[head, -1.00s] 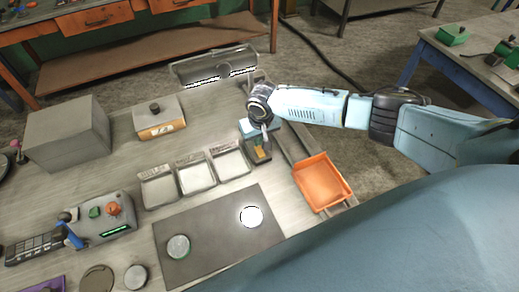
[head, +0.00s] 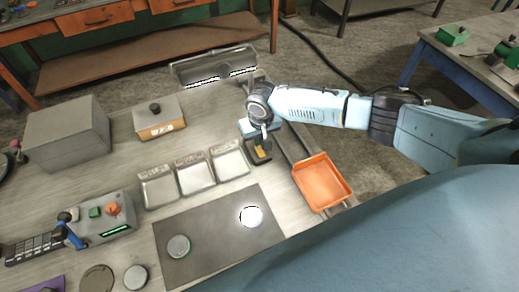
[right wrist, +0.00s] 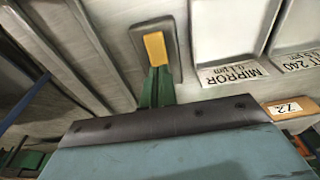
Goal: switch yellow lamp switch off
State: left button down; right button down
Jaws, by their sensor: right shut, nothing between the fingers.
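The yellow switch (right wrist: 155,48) is a yellow rocker on a dark grey base in the right wrist view. In the head view it (head: 262,155) shows only partly, behind my gripper, at the right edge of the bench. My right gripper (right wrist: 156,88) is shut and empty, with its green fingertips at the near end of the yellow rocker. Whether they touch it I cannot tell. In the head view the right gripper (head: 265,139) is above the switch base. A long grey lamp (head: 215,68) at the back has a bright white strip. My left gripper is not in view.
Three labelled trays (head: 195,178) stand left of the switch. An orange bin (head: 322,182) sits to its right on rails. A dark mat (head: 215,245) with a bright white disc (head: 251,216) lies in front. A grey control box (head: 103,219) stands at the left.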

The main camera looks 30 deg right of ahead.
aim_at(259, 149)
jog(key=shift+f+b, duration=0.55)
jog(key=shift+f, duration=0.4)
dwell(0.5)
jog(key=shift+r, duration=0.1)
notch_tip(259, 149, up, 7)
jog(key=p, duration=0.8)
dwell(0.3)
jog(key=shift+s, duration=0.1)
